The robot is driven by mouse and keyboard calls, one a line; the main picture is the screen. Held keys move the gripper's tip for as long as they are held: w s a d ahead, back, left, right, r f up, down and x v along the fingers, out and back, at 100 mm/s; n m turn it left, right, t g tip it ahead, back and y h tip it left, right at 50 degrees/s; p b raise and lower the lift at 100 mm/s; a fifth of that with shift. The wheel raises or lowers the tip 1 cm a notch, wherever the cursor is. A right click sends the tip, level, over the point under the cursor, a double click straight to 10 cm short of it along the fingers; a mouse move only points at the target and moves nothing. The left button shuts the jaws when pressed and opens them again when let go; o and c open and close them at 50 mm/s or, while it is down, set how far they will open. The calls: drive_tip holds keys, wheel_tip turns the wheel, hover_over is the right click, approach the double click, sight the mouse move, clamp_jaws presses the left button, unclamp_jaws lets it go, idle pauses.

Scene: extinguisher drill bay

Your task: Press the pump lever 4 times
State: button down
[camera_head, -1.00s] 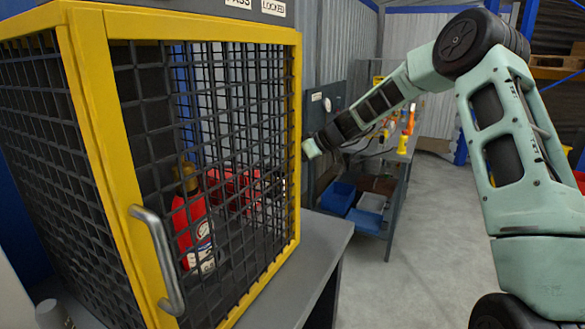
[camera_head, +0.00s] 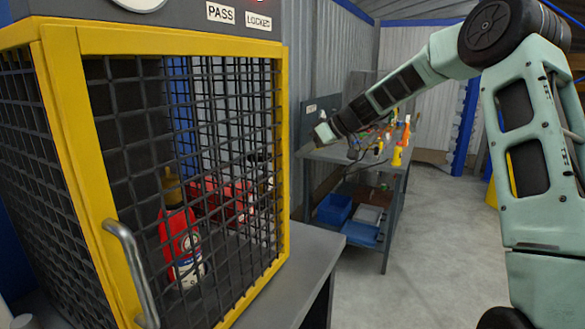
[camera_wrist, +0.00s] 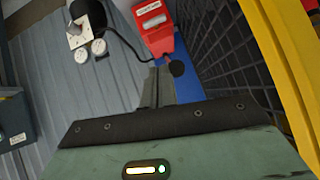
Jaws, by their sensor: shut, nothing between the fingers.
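The pump lever cannot be told for certain. In the wrist view a red box (camera_wrist: 153,30) with a white label and a short dark arm ending in a black knob (camera_wrist: 177,68) lies just ahead of my fingers; this may be the pump and its lever. My gripper (camera_wrist: 158,72) is shut and empty, its narrow fingers close to the knob; contact cannot be told. In the head view my gripper (camera_head: 322,132) is right of the yellow-framed mesh cage (camera_head: 185,48), and the red box cannot be made out beside it.
A red extinguisher (camera_head: 178,240) stands inside the cage behind the mesh door with its grey handle (camera_head: 133,270). PASS and LOCKED labels sit above. A shelf bench (camera_head: 395,190) with blue bins (camera_head: 335,208) stands behind my gripper.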

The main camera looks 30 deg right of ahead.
drive_tip(key=v, duration=0.3)
drive_tip(key=shift+s+r, duration=0.15)
idle(0.5)
